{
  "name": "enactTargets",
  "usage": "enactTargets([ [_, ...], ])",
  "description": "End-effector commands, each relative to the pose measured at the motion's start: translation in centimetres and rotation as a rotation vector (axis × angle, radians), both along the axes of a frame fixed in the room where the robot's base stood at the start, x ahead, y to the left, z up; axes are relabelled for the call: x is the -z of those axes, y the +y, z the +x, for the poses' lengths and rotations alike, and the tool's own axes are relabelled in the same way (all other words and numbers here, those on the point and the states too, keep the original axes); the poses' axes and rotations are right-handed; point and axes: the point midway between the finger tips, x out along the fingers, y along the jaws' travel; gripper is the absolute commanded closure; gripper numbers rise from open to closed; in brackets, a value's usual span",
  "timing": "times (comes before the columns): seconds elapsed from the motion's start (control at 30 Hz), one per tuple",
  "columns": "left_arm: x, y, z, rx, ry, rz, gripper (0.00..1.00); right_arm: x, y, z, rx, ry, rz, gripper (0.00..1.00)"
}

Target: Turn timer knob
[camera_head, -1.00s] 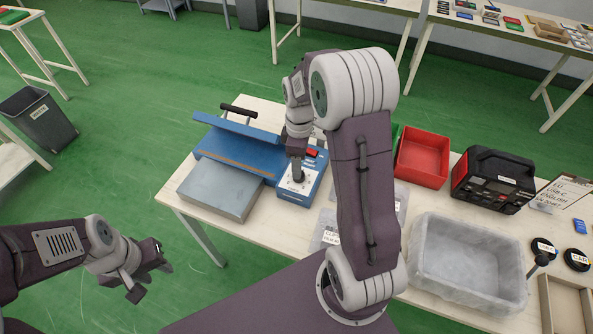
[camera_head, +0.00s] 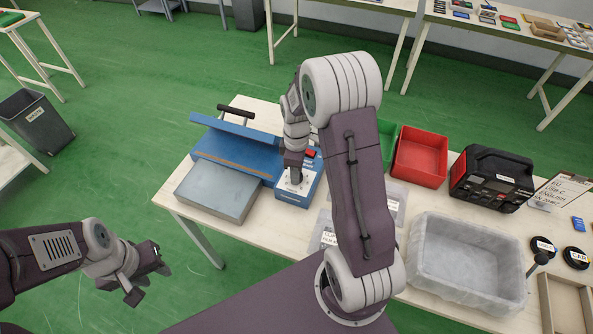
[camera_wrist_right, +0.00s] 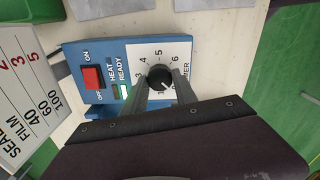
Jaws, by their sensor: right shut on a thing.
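The timer knob (camera_wrist_right: 159,77) is round and black, on a white dial plate numbered around it, in the right wrist view. The plate is on the blue control box (camera_head: 313,187) of the sealer. My right gripper (camera_wrist_right: 161,85) points down at the plate, with one finger on each side of the knob, shut on it. In the head view, my right gripper (camera_head: 294,179) covers the knob. A red ON/OFF switch (camera_wrist_right: 92,77) and HEAT and READY lamps are beside the dial. My left gripper (camera_head: 146,279) is open and empty, off the table's left side.
The blue sealer (camera_head: 240,155) with its grey plate (camera_head: 217,190) adjoins the control box.

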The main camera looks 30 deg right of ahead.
Motion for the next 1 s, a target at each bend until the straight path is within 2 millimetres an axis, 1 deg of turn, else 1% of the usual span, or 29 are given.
enactTargets([
  [0.17, -0.6, 0.0, 0.0, 0.000, 0.000, 0.000, 0.64, -0.2, -0.1, 0.0, 0.061, 0.001, -0.002, 1.00],
  [0.37, -1.6, 0.0, 0.0, 0.000, 0.000, 0.000, 0.64, -0.3, -0.1, -0.1, 0.206, 0.003, -0.002, 1.00],
  [1.0, -4.5, 0.0, 0.0, 0.000, 0.000, 0.000, 0.64, -0.3, -0.1, -0.1, 0.814, 0.003, -0.002, 1.00],
])
